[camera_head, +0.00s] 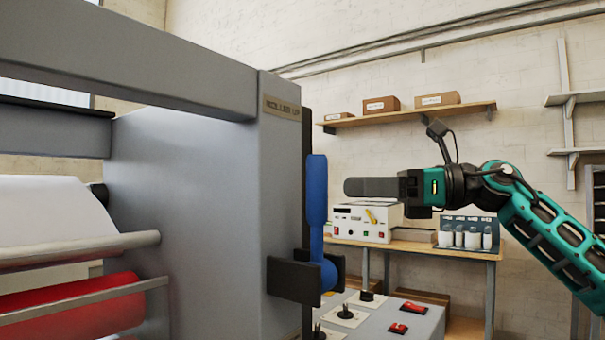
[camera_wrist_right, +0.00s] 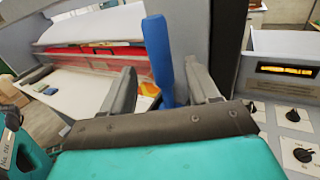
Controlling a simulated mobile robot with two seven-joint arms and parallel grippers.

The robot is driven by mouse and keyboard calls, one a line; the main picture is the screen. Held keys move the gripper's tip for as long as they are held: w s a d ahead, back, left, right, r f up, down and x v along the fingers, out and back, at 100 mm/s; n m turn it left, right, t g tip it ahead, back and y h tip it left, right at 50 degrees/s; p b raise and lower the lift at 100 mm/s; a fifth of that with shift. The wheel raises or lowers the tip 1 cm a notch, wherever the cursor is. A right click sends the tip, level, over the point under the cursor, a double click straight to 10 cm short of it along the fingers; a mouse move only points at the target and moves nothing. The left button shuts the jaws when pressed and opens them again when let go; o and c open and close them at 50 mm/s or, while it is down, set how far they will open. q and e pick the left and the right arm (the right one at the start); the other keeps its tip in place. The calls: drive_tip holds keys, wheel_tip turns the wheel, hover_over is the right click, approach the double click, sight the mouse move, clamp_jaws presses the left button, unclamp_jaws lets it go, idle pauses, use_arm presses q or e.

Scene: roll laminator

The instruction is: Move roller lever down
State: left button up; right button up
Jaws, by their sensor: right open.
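The blue roller lever (camera_head: 317,200) stands upright on the right side of the grey laminator (camera_head: 215,200), under a plate (camera_head: 281,108) reading "ROLLER UP". Its lower end sits between dark brackets (camera_head: 294,277). My right gripper (camera_head: 348,187) is to the right of the lever's upper part in the head view, pointing left. In the right wrist view the lever (camera_wrist_right: 158,58) shows between the two grey fingers (camera_wrist_right: 165,92), which are open with space on both sides. I cannot tell whether either finger touches it.
A control panel with knobs and red switches (camera_head: 408,308) lies low, right of the lever. A white box with buttons (camera_head: 362,222) stands on a wooden bench (camera_head: 425,246) behind. Red and pale rollers (camera_head: 75,303) are at left. Open air surrounds my right arm.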

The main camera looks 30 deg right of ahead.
sight(311, 218)
drive_tip(key=p+x, duration=0.3)
drive_tip(key=x, duration=0.4)
drive_tip(key=shift+w+a+r, duration=0.2)
drive_tip(key=shift+a, duration=0.15)
drive_tip(key=shift+w+a+f, duration=0.15)
drive_tip(key=shift+w+a, duration=0.2)
drive_tip(key=shift+a, duration=0.05)
drive_tip(key=shift+c, duration=1.3)
drive_tip(key=c, duration=0.4)
clamp_jaws()
